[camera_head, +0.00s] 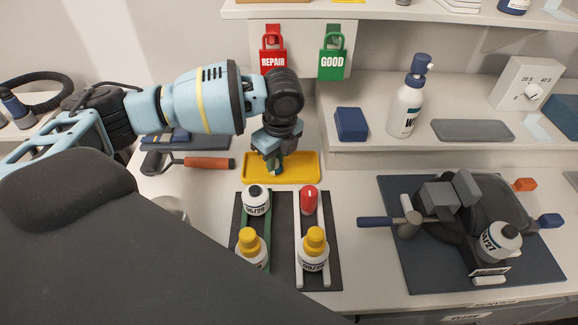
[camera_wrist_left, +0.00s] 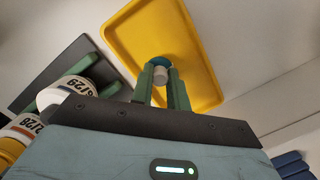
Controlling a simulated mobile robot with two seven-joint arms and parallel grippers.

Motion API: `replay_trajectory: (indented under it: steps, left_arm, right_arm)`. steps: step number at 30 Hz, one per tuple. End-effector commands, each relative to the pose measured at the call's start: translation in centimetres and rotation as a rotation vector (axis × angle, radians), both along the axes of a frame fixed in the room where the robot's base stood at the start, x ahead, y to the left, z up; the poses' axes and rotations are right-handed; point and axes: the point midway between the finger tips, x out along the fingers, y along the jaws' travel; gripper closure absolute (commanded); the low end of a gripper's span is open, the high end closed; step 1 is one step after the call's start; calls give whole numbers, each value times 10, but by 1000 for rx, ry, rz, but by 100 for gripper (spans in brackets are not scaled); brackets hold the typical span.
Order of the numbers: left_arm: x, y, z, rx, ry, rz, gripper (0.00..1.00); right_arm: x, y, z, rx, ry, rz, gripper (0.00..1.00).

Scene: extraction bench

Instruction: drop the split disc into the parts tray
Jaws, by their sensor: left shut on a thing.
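The yellow parts tray (camera_head: 303,170) lies on the bench near the middle of the head view. It also fills the upper middle of the left wrist view (camera_wrist_left: 190,35). My left gripper (camera_head: 275,168) points down over the left half of the tray. In the left wrist view its two green fingers (camera_wrist_left: 162,88) are closed on a small teal piece with a pale grey round part (camera_wrist_left: 160,74), which I take to be the split disc. The split itself cannot be made out. The tray floor shows empty around it. My right gripper is out of view.
Just in front of the tray stand white bottles with yellow caps (camera_head: 314,250), a dark-capped bottle (camera_head: 257,201) and a red piece (camera_head: 309,199) on dark racks. An orange-handled tool (camera_head: 208,163) lies left. A shelf with a pump bottle (camera_head: 406,105) stands behind right.

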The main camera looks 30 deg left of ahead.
Motion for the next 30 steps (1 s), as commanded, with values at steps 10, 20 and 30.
replay_trajectory:
  steps: [10, 20, 30]
  left_arm:
    - [0, 0, 2, 0, -3, 1, 66]
    - [0, 0, 3, -1, -3, 1, 58]
    - [-1, -7, 46, -2, -8, -1, 58]
  right_arm:
    - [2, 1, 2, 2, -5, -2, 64]
    - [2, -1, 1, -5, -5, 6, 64]
    - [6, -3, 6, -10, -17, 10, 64]
